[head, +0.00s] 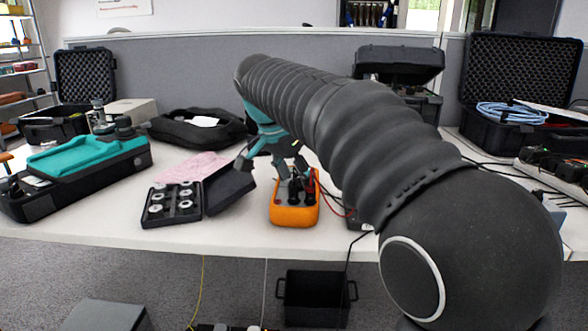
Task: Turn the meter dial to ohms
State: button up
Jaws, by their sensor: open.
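An orange and black multimeter (294,208) sits on the white table near its front edge, at the middle of the head view. Its dial and markings are too small to read and are partly hidden by my gripper. My gripper (274,172) is teal and dark grey, and it hangs over the meter's far end with its fingers apart. I see nothing between the fingers, and I cannot tell whether a finger touches the meter. My own dark ribbed arm covers the area to the right of the meter.
An open black case (172,205) with several round weights stands left of the meter, its lid (228,190) beside my gripper. A red lead (333,202) runs right from the meter. A teal and black device (85,165) lies far left. A black bin (314,300) stands below the table edge.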

jog(key=v, duration=1.2)
jog(key=s+d+f+n+y, duration=0.1)
jog(key=s+d+f+n, duration=0.15)
jog(key=s+d, duration=0.35)
jog(key=s+d+f+n+y, duration=0.15)
jog(key=s+d+f, duration=0.25)
jog(key=d, duration=0.4)
jog(key=s+d+f+n+t+p, duration=0.1)
jog(key=s+d+f+n, duration=0.1)
jog(key=s+f, duration=0.5)
jog(key=s+d+f+n+t, duration=0.1)
jog(key=s+d+f+n, duration=0.1)
jog(key=s+d+f, duration=0.2)
jog(key=s+f, duration=0.3)
jog(key=f, duration=0.3)
jog(key=shift+s+d+f+p, duration=0.2)
jog(key=shift+s+p, duration=0.05)
jog(key=shift+p, duration=0.1)
